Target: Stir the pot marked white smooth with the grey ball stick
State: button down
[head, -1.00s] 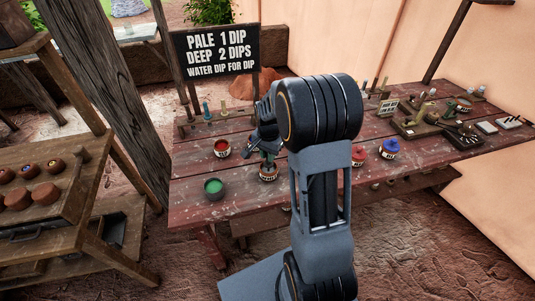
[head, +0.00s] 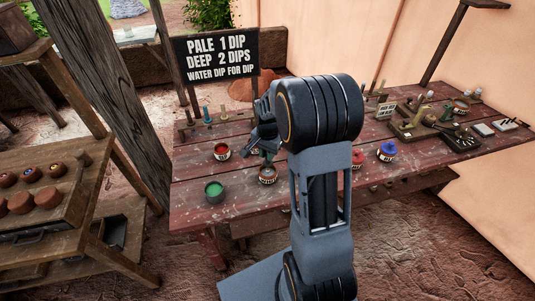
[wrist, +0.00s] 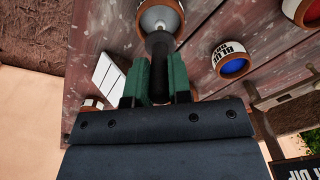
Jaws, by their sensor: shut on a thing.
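My gripper (wrist: 157,85) has green fingers and is shut on the dark handle of a stick (wrist: 157,48). The stick's far end reaches over the mouth of a brown pot with a pale band (wrist: 178,8), where its grey tip shows against pale grey contents. I cannot tell whether the tip touches them. In the head view this pot (head: 267,181) stands on the red table below my gripper (head: 267,153). Its marking is not readable, and the stick is mostly hidden there.
A red pot (head: 222,152) and a green pot (head: 214,190) stand left of it on the table (head: 240,207). A blue pot (head: 388,151) stands to the right, with tools and trays beyond. A signboard (head: 217,57) rises behind.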

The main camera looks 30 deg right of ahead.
jog(key=shift+r+p, duration=1.5)
jog(key=shift+r, duration=0.85)
